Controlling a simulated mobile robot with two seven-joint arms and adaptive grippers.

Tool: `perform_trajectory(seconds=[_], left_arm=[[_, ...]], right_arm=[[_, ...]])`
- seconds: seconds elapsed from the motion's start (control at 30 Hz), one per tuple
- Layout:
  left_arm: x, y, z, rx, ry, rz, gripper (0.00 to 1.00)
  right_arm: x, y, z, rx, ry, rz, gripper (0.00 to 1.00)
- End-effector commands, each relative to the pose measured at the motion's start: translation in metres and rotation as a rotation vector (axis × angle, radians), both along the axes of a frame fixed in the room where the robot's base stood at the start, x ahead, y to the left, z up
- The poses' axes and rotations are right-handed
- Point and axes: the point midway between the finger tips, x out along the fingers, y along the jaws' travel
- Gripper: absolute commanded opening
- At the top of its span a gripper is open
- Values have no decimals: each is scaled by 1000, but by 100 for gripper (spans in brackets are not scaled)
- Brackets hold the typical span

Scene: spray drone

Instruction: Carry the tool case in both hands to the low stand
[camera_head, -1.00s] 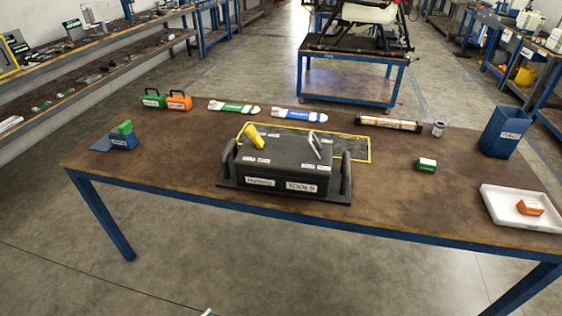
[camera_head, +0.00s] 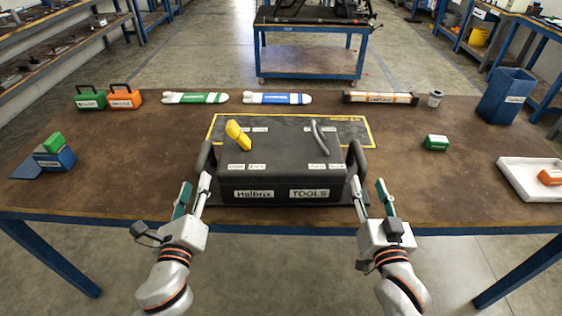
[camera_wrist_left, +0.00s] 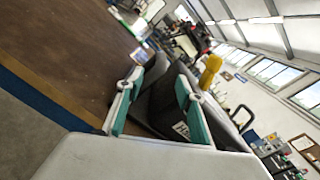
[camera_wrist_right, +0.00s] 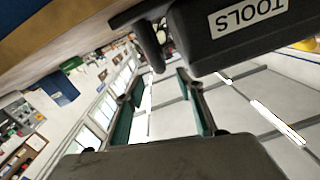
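The dark grey tool case (camera_head: 281,170) sits on the brown table, its front labelled TOOLS, with a curved handle at each end. A yellow tool and a grey tool stick up from its top. My left gripper (camera_head: 193,190) is open just in front of the left handle (camera_head: 206,160); in the left wrist view the case (camera_wrist_left: 168,103) shows between and beyond the fingers. My right gripper (camera_head: 371,190) is open just in front of the right handle (camera_head: 357,158). The right wrist view shows the case (camera_wrist_right: 215,45) and handle (camera_wrist_right: 151,45) beyond its fingers. The low stand cannot be identified surely.
A blue cart (camera_head: 310,60) stands beyond the table. Green and orange small cases (camera_head: 124,97), tubes (camera_head: 278,98) and a blue bin (camera_head: 506,96) line the back. A green box (camera_head: 436,143) and white tray (camera_head: 530,180) are right; a blue holder (camera_head: 55,158) is left.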

Motion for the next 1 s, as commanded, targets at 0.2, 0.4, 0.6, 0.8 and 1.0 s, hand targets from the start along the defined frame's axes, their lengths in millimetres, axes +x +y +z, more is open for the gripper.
perform_trajectory(seconds=[0.2, 0.4, 0.6, 0.8, 1.0], left_arm=[[0, 0, 2, 13, -4, 1, 37], [3, 0, 2, 11, -4, 1, 37], [26, 0, 2, 9, -6, 0, 37], [61, 1, 2, 10, -5, 1, 37], [94, 2, 2, 9, -4, 1, 37]], right_arm=[[0, 0, 2, 2, -3, -2, 37], [3, 0, 1, 2, -2, 0, 37], [26, 0, 2, 0, -4, -1, 37], [61, 1, 2, 1, -4, -1, 37], [94, 1, 1, 1, -3, -1, 37]])
